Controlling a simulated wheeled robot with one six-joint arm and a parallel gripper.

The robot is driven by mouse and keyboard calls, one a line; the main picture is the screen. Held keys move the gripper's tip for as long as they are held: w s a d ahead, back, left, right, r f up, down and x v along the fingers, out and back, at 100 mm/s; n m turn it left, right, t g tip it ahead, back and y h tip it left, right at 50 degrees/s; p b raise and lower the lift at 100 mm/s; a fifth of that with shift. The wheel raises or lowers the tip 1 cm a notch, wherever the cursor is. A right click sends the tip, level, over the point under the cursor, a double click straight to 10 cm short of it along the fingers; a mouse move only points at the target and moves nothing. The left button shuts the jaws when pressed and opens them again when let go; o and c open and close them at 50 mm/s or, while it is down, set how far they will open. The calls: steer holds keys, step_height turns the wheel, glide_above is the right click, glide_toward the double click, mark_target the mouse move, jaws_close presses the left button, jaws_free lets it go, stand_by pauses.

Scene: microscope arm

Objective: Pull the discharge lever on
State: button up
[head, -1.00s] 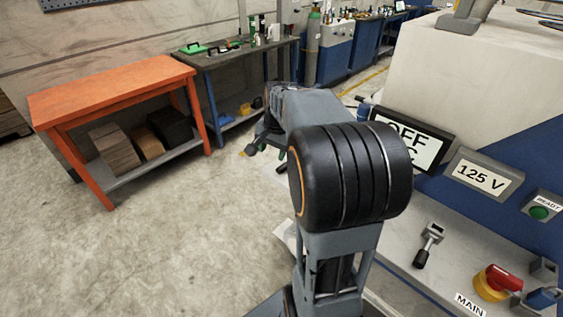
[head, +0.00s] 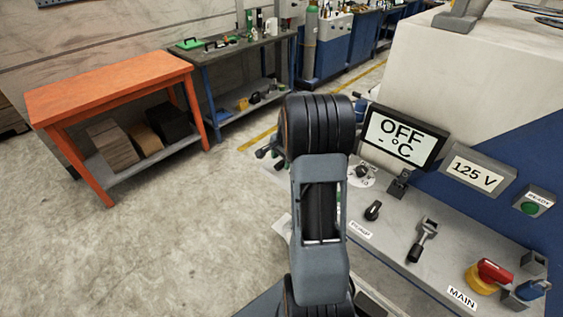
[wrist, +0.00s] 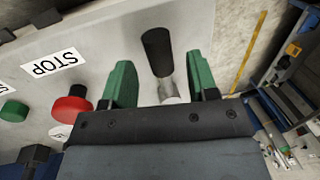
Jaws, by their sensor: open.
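In the wrist view, a lever with a black cylindrical grip (wrist: 157,48) and a bare metal shaft stands out from the pale panel (wrist: 95,32). My gripper (wrist: 160,75) is open, with one green finger on each side of the lever. Gaps show between the lever and both fingers. The lever's base is hidden behind the gripper body, and no label on it is readable. In the head view, my gripper (head: 268,152) shows only in part at the far left end of the console, behind my arm; the lever cannot be made out there.
A red button (wrist: 71,108) by a STOP label and a green button (wrist: 14,111) sit left of my gripper. The console also carries a black-handled switch (head: 421,241), a red-yellow MAIN switch (head: 488,275) and an OFF display (head: 400,138). An orange bench (head: 110,85) stands left across clear floor.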

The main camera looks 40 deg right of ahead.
steer(key=shift+w+f, duration=0.25)
steer(key=shift+f, duration=0.8)
jaws_close()
